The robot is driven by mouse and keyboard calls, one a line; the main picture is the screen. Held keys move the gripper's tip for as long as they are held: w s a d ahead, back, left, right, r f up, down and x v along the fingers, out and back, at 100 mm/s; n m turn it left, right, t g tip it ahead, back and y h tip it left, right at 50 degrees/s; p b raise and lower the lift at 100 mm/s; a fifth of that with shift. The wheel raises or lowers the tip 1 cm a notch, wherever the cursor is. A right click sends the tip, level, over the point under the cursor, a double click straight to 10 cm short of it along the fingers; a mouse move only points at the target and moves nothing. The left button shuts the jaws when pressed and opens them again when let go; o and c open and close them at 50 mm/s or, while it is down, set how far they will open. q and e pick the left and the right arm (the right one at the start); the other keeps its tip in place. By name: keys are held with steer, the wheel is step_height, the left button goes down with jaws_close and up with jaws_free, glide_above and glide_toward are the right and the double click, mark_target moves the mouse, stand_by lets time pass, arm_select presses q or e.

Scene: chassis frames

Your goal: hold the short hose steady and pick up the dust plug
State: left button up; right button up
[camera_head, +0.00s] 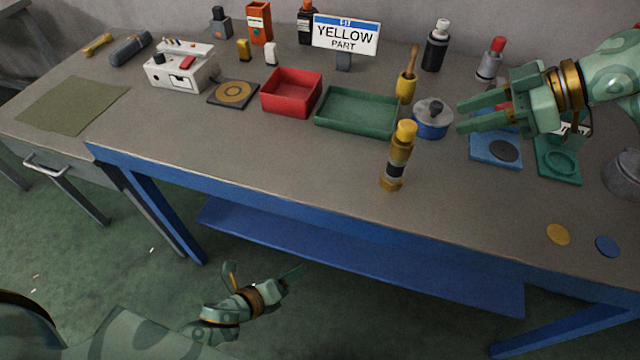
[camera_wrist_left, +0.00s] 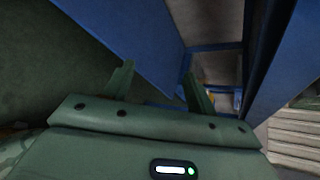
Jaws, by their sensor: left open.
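The short hose (camera_head: 395,172) stands upright near the front of the table, brassy with a dark band. A yellow cap, which looks like the dust plug (camera_head: 406,130), sits on its top. My right gripper (camera_head: 461,115) is open and empty above the table, to the right of the hose, its fingers pointing left and apart from it. My left gripper (camera_head: 266,272) is open and empty, low in front of the table, below the tabletop edge. In the left wrist view its two fingers (camera_wrist_left: 159,85) are apart with nothing between them.
A red tray (camera_head: 291,113) and a green tray (camera_head: 340,125) lie behind the hose. A blue round tin (camera_head: 432,128) stands close behind it to the right. A sign (camera_head: 346,35) reads "YELLOW PART". The blue table frame (camera_wrist_left: 140,45) is near my left gripper.

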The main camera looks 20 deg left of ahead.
mark_target(403, 163)
arm_select(q)
steer(key=w+d+r+m+h, duration=0.1)
steer(key=d+r+m+h, duration=0.15)
steer(key=r+m, duration=0.4)
steer(key=w+d+r+m+t+h, duration=0.1)
steer(key=d+r+m+h, duration=0.15)
steer(key=r+m, duration=0.4)
steer(key=w+d+r+m+h, duration=0.15)
steer(key=d+r+m, duration=0.25)
steer(key=r, duration=0.4)
steer(key=w+a+r, duration=0.1)
steer(key=w, duration=0.1)
steer(key=w+a+r+h, duration=0.1)
steer(key=w, duration=0.1)
steer(key=w+a+r+h, duration=0.1)
steer(key=w, duration=0.1)
steer(key=shift+r+g, duration=0.3)
steer(key=shift+g, duration=0.1)
steer(key=shift+w+r+h, duration=0.15)
steer(key=shift+w+h, duration=0.05)
steer(key=shift+h, duration=0.05)
steer(key=shift+r, duration=0.1)
steer(key=x, duration=1.6)
steer(key=shift+d, duration=0.15)
